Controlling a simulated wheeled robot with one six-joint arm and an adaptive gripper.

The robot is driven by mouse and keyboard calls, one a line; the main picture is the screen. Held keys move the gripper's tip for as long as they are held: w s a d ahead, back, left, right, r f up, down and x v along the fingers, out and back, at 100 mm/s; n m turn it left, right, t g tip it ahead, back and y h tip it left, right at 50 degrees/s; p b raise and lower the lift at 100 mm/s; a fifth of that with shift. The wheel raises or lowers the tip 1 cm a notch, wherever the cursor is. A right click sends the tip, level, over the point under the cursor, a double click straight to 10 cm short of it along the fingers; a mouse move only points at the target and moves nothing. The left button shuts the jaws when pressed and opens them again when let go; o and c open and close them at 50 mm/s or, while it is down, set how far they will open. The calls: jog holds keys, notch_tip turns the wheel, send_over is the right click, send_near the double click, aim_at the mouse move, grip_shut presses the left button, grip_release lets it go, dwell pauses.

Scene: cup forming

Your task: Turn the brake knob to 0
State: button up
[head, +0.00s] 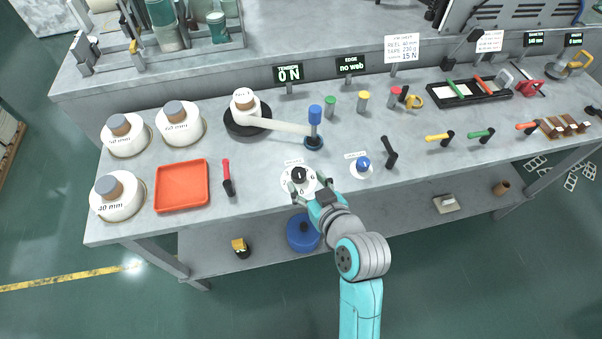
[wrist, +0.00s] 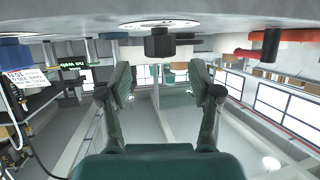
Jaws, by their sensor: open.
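The brake knob (head: 299,174) is a black knob on a round white dial (head: 288,185) near the front edge of the bench. In the wrist view, which looks upside down, the knob (wrist: 159,43) hangs at top centre from its pale plate (wrist: 205,25). My gripper (head: 311,189) is open and empty just in front of the knob, at the bench edge. In the wrist view its two fingers (wrist: 160,82) are spread apart, with the knob beyond and between them. The knob's pointer setting is too small to tell.
A blue button (head: 363,164) and a black lever (head: 389,152) stand to the right of the dial. A red-handled tool (head: 228,178) and an orange tray (head: 182,186) lie to the left. The tension display (head: 288,74) reads 0 N.

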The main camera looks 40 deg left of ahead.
jog(key=v, duration=0.6)
jog(key=shift+s+d, duration=0.15)
jog(key=shift+d, duration=0.05)
